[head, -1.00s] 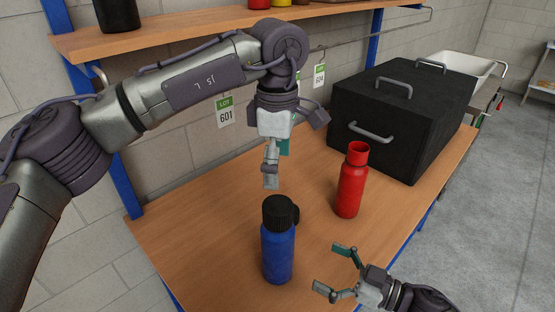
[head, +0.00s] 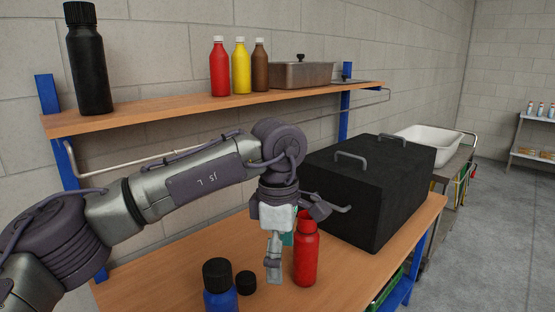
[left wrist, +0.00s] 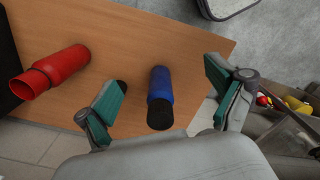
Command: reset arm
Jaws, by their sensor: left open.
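My left gripper (head: 278,258) is open and empty, pointing down over the table in the head view. In the left wrist view its two teal-padded fingers (left wrist: 165,100) are spread apart, with a blue bottle (left wrist: 160,88) with a black cap showing between them. The blue bottle (head: 219,299) is cut by the bottom edge of the head view. A red bottle (head: 306,262) without a black cap stands behind and right of the gripper's fingers. In the left wrist view the red bottle (left wrist: 62,66) shows an open mouth. My right gripper is not in view.
A small black cap (head: 246,282) lies beside the blue bottle. A large black box (head: 375,190) stands on the table (head: 170,285) at the right. A shelf (head: 170,112) above carries a black bottle (head: 89,65), several sauce bottles and a metal pan (head: 300,75).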

